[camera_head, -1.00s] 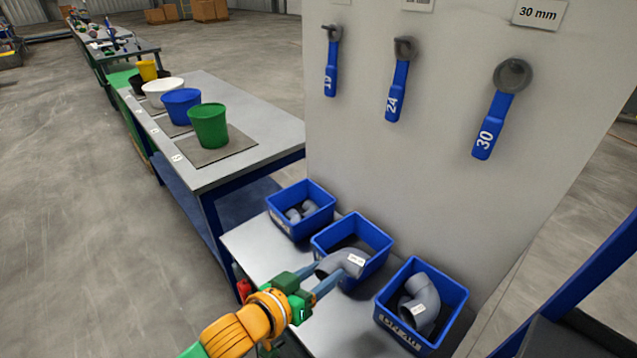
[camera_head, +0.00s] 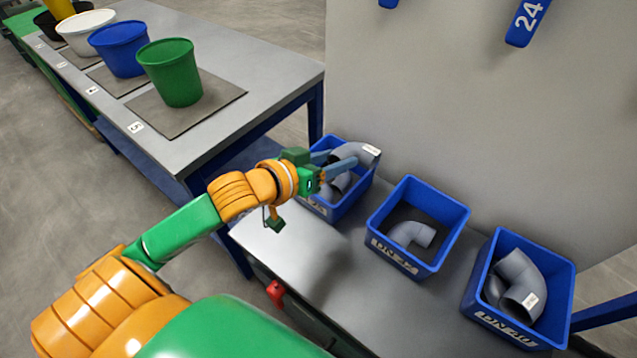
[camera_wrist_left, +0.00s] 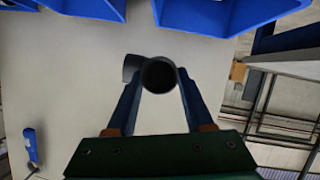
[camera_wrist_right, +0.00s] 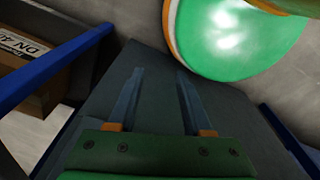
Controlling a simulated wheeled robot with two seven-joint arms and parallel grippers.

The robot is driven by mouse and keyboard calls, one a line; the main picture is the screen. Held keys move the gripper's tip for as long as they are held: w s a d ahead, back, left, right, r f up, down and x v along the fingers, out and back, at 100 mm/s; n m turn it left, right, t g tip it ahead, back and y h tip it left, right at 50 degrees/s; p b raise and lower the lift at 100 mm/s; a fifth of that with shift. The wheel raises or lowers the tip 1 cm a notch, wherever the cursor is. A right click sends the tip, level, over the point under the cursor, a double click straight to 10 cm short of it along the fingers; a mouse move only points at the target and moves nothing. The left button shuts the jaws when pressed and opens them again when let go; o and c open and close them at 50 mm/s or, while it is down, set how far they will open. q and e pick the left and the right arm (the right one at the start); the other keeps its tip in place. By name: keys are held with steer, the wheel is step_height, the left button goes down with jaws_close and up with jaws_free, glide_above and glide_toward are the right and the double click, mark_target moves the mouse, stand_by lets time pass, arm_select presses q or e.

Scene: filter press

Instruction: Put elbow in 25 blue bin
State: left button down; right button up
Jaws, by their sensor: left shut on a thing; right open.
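A grey pipe elbow with a white label (camera_head: 362,153) is held in my left gripper (camera_head: 343,163), over the left blue bin (camera_head: 350,207). The bin's label is partly hidden by my arm. The elbow also shows between the fingers in the left wrist view (camera_wrist_left: 158,73), its dark round opening facing the camera. Another grey elbow (camera_head: 340,186) shows inside the left bin below it. I cannot tell how far the held elbow is above the bin. My right gripper (camera_wrist_right: 159,73) is open and empty in the right wrist view.
The middle blue bin, DN 32 (camera_head: 392,254), and right blue bin, DN 40 (camera_head: 505,330), each hold grey elbow pieces. A wall panel with hanging wrenches (camera_head: 528,20) stands behind. A table at left bears a green bucket (camera_head: 172,75) and several others.

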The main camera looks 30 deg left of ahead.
arm_select(q)
steer(key=w+a+f, duration=0.1)
steer(key=a+f, duration=0.1)
steer(key=a+f+b, duration=0.1)
steer(key=f, duration=0.1)
steer(key=w+a+f, duration=0.1)
steer(key=a+f, duration=0.1)
steer(key=shift+w+a, duration=0.3)
steer(key=shift+w, duration=0.05)
steer(key=f, duration=0.2)
steer(key=f+b, duration=0.1)
steer(key=shift+w+a, duration=0.15)
steer(key=shift+a, duration=0.1)
steer(key=shift+f, duration=0.3)
